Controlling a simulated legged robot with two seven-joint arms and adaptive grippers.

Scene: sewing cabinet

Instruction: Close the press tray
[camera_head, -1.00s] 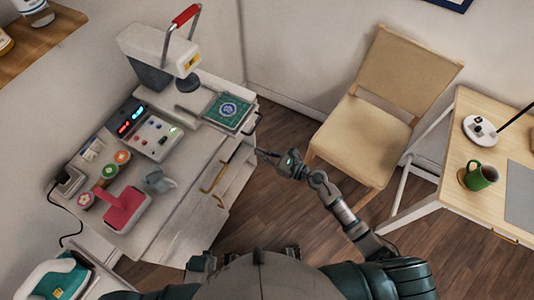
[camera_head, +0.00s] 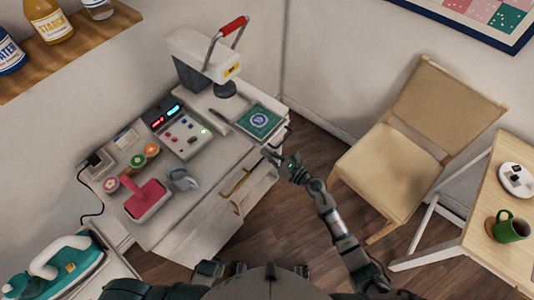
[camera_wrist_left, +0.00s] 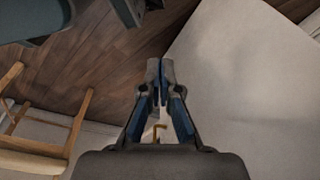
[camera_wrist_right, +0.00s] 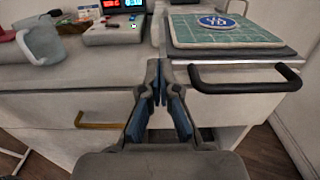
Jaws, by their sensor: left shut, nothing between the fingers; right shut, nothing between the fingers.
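The press tray (camera_wrist_right: 240,50) is out in front of the white press (camera_head: 205,57). A green mat (camera_head: 259,121) with a round blue badge lies on it. The tray has a black bar handle (camera_wrist_right: 245,78) on its front, seen in the right wrist view. My right gripper (camera_head: 267,153) is shut and empty in front of the cabinet; in the right wrist view its fingertips (camera_wrist_right: 160,68) are just left of the handle's left end. Whether they touch it I cannot tell. My left gripper (camera_wrist_left: 160,65) is shut and empty in its wrist view; the head view does not clearly show it.
The cabinet top holds a control box (camera_head: 180,130), a pink-handled press tool (camera_head: 147,198) and a grey cup (camera_head: 183,180). Gold drawer handles (camera_head: 236,182) stick out of the front. A chair (camera_head: 395,165) and a side table (camera_head: 490,215) stand to the right. Floor between is clear.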

